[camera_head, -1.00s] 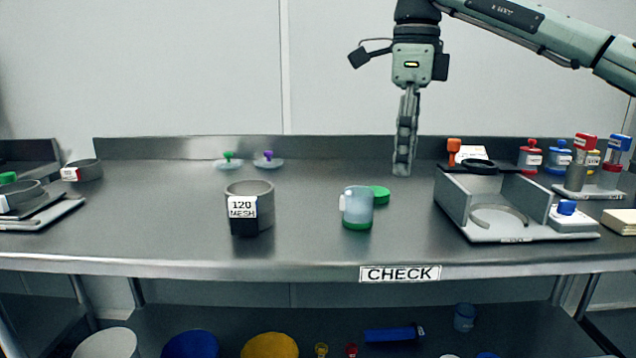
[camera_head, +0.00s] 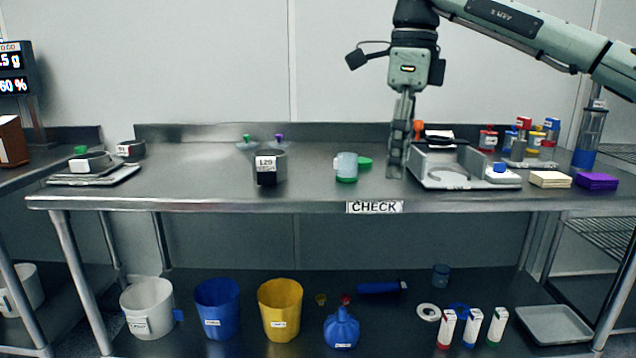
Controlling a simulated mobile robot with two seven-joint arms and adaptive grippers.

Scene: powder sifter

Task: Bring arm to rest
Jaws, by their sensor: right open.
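My right gripper (camera_head: 397,158) hangs from the arm that comes in from the upper right. It points straight down over the right half of the metal table (camera_head: 215,194). The fingers are seen edge-on and hold nothing visible. A translucent jar (camera_head: 346,167) with a green base is left of the fingers, with a green lid (camera_head: 365,162) beside it. A grey sieve ring (camera_head: 270,167) labelled 120 mesh stands further left. My left gripper is not in view.
A metal sifter stand (camera_head: 436,169) is just right of the fingers. Coloured-cap bottles stand behind it. A tray with a small sieve (camera_head: 92,164) is at the left end. Buckets, including a blue one (camera_head: 217,307), stand on the lower shelf. The table's middle left is clear.

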